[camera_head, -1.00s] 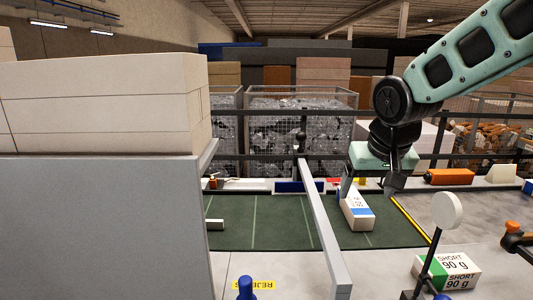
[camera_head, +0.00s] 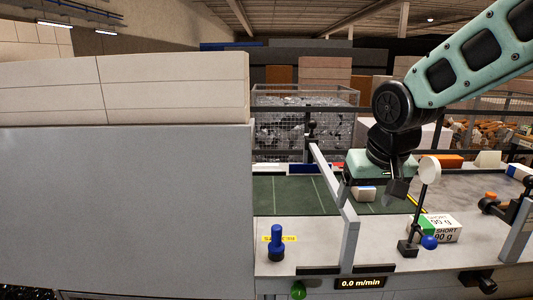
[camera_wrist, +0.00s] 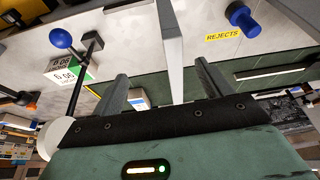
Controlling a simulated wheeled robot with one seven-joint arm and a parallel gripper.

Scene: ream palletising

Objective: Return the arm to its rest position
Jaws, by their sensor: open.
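My gripper (camera_head: 374,186) hangs from my teal arm at the right of the head view, fingers down. In the wrist view my gripper (camera_wrist: 162,86) has its fingers wide apart with nothing held between them.
A large grey block (camera_head: 125,215) topped by pale stacked slabs (camera_head: 175,88) fills the left. A grey rail (camera_head: 333,185) crosses the belt. A "SHORT 90 g" ream (camera_head: 446,237), a white disc on a post (camera_head: 430,170) and a blue knob (camera_head: 276,240) stand near the front.

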